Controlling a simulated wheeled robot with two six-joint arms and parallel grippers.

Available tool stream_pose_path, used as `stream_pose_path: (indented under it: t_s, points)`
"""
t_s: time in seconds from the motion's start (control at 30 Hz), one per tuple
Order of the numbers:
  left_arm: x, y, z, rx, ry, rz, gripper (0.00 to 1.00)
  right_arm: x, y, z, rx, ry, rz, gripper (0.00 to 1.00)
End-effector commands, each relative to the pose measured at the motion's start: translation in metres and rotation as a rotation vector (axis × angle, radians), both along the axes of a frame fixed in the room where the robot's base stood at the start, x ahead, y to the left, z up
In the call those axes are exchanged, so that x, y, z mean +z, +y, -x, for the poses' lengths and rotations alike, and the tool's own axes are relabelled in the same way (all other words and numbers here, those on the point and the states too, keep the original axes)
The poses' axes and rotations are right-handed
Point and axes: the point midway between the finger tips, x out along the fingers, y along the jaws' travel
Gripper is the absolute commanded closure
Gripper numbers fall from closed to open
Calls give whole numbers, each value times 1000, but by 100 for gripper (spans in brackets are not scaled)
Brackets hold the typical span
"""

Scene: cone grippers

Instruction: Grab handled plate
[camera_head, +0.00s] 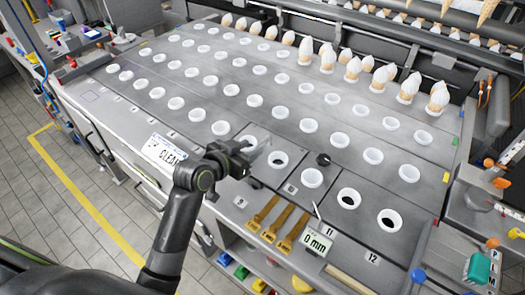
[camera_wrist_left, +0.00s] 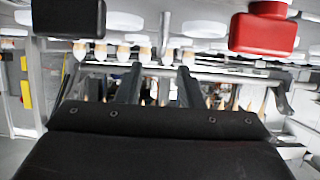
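The table top (camera_head: 170,62) is grey metal with rows of white rings. A black knob (camera_head: 323,159) stands up from a metal plate near the front, behind a white ring (camera_head: 312,177); I take this to be the handled plate, but its edges are hard to make out. My left gripper (camera_head: 266,146) is over the front part of the table, left of the knob and apart from it. In the left wrist view its two fingers (camera_wrist_left: 158,80) are spread with nothing held between them. My right gripper is in neither view.
Several wrapped cones (camera_head: 305,50) stand along the back. Ochre tools (camera_head: 271,222) and a "0 mm" gauge (camera_head: 317,243) lie at the front edge. Other front plates have rings around dark holes (camera_head: 348,201). A red block-like object (camera_wrist_left: 264,33) shows in the left wrist view.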

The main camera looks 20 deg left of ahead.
Motion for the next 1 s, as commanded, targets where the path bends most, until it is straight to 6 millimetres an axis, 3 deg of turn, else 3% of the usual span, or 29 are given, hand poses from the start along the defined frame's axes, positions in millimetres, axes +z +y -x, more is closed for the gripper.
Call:
stream_pose_path:
  t_s: [0.17, 0.53, 0.87, 1.0]
  points:
    - [-2, -3, -7, -1, 1, 1, 66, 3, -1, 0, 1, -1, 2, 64]
    - [-18, -15, -43, 0, 1, 1, 66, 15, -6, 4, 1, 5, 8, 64]
    - [-21, -16, -48, 0, 0, 0, 66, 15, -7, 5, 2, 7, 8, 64]
    - [-21, -16, -47, 0, 1, 1, 80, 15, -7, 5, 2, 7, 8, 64]
